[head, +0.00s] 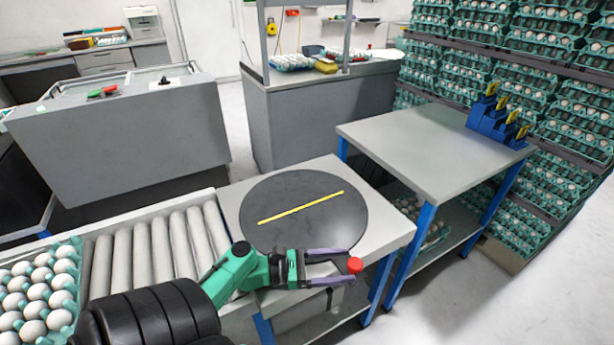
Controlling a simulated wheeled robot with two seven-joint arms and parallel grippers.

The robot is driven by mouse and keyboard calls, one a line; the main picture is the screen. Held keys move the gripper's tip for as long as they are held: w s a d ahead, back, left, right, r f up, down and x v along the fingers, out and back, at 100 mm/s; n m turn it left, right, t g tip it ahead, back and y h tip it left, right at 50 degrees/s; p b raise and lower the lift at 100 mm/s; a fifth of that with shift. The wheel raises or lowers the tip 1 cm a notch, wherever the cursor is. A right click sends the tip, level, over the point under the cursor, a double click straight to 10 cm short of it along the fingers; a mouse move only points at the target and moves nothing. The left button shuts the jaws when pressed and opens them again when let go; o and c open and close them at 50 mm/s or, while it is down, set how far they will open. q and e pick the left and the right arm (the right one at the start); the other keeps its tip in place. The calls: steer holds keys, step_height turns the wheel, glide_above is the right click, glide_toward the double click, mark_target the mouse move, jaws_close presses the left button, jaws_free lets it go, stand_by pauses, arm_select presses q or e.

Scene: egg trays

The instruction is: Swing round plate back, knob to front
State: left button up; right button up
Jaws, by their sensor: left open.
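The round plate (290,230) is a dark disc lying flat on a light table top. A yellow stripe (300,207) runs across it, slanting up to the right. A red knob (355,265) shows at the plate's front right, close to the table's front edge. My left gripper (345,266) is at the front of the plate, with its two purple-grey fingers open and pointing right. The red knob is at its fingertips, between or just beyond them; I cannot tell whether they touch it. My right gripper is not in view.
A roller conveyor (160,250) adjoins the table on the left, with a tray of white eggs (78,262) at its left end. A grey table with blue legs (425,150) stands to the right, carrying blue holders (495,122). Stacked egg trays line the right. Most of the plate top is clear.

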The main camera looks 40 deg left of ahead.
arm_select(q)
steer(key=v, duration=0.8)
steer(key=shift+s+a+b, duration=0.1)
steer(key=shift+b, duration=0.2)
